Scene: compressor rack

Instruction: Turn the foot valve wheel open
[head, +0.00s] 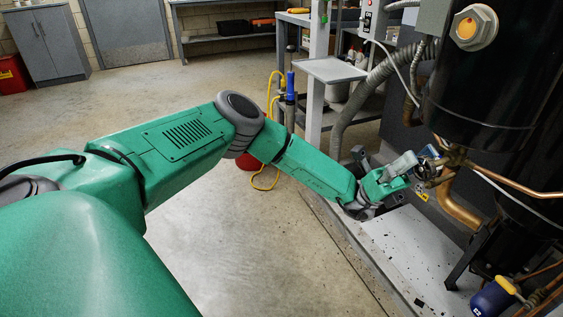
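My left arm reaches in from the left, and its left gripper (426,168) is at the copper pipes under the black compressor tank (480,90). A small blue part (430,152), possibly the valve wheel, shows right at the fingers. The gripper covers much of it, so I cannot tell whether the fingers are around it or only beside it. The finger opening is too small to make out. My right gripper is out of view.
A blue canister with a yellow handle (492,297) is at the lower right. A grey corrugated hose (352,105) hangs behind the gripper. A copper pipe (455,205) bends down beside it. A light base plate (420,255) lies below. Open floor (240,240) is left of the rack.

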